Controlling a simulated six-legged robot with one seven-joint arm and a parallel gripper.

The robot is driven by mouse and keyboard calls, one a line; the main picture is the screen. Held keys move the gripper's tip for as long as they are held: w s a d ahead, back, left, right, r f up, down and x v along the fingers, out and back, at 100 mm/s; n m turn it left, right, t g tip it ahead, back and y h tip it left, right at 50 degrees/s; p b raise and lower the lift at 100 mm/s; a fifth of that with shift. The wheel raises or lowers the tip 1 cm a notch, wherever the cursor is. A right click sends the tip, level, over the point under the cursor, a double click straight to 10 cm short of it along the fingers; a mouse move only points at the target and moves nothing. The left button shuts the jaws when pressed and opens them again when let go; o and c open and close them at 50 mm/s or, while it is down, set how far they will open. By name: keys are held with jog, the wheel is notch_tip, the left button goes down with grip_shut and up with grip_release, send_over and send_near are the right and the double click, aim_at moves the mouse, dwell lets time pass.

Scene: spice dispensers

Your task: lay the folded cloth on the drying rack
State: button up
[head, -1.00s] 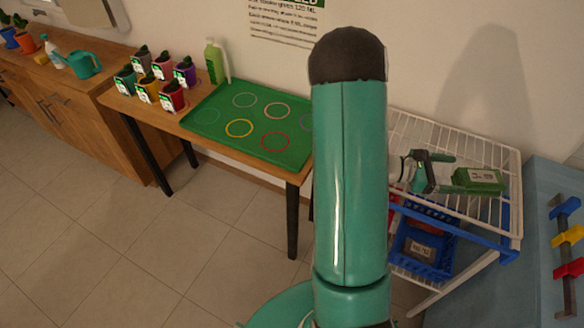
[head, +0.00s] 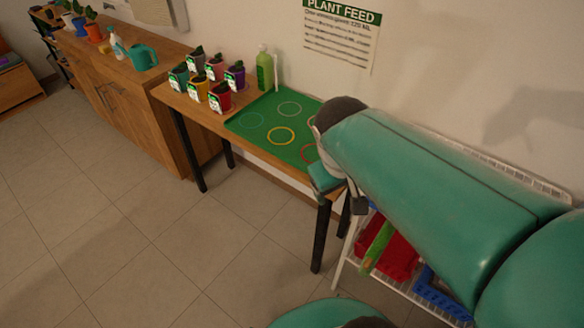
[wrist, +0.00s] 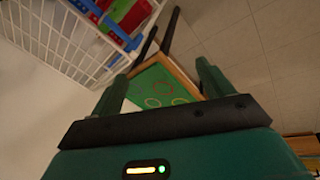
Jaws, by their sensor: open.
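My gripper (wrist: 162,72) is open in the wrist view, with two dark green fingers spread apart. No held object shows between them; the planting table lies beyond. The white wire drying rack (wrist: 62,42) is at the upper left there. In the head view my arm covers most of the rack (head: 500,170), leaving strips of its wire visible. My wrist is beside the table's right end there. I cannot make out the folded cloth for certain in either view; the rack top is largely hidden. A green strip (head: 377,246) shows below my wrist, but I cannot tell what it is.
A wooden table (head: 290,180) holds a green mat (head: 250,120) with coloured rings, several potted plants (head: 220,97) and a green bottle (head: 265,71). A red bin (head: 398,256) and a blue bin (head: 440,293) sit low at the rack. The tiled floor (head: 130,220) at left is clear.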

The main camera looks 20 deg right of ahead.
jog(key=a+r+t+y, duration=0.2)
jog(key=a+r, duration=0.3)
jog(key=a, duration=0.4)
jog(key=shift+s+a+t+y, duration=0.3)
jog(key=shift+s+t+y, duration=0.15)
jog(key=shift+t, duration=0.25)
